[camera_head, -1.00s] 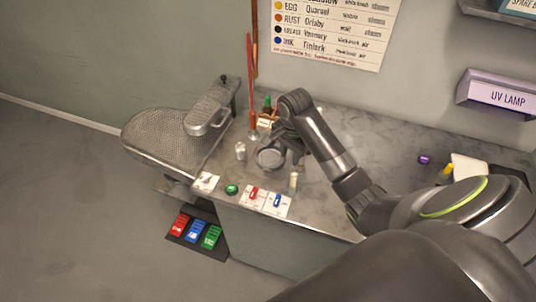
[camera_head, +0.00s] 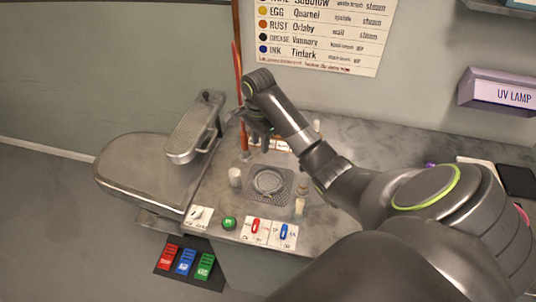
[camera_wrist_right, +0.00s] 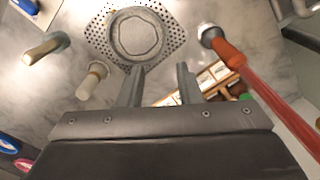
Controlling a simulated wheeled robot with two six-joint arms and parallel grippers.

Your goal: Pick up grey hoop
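The grey hoop (camera_head: 267,182) lies flat on a grey perforated square plate (camera_head: 285,186) set in the counter. It also shows in the right wrist view (camera_wrist_right: 138,36), round and dark grey, at the top. My right gripper (camera_head: 262,138) is above the counter, behind the hoop and apart from it. In the right wrist view its two fingers (camera_wrist_right: 160,76) are spread with nothing between them, and the hoop lies beyond the left finger. My left gripper is not in view.
A red-handled rod (camera_wrist_right: 230,55) stands close to the right gripper. A white cylinder (camera_head: 235,176) and a pale post (camera_head: 299,206) flank the plate. Switch cards (camera_head: 270,232) lie in front. A metal pressing board (camera_head: 140,175) is at left. A wooden bottle rack (camera_wrist_right: 205,80) is behind.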

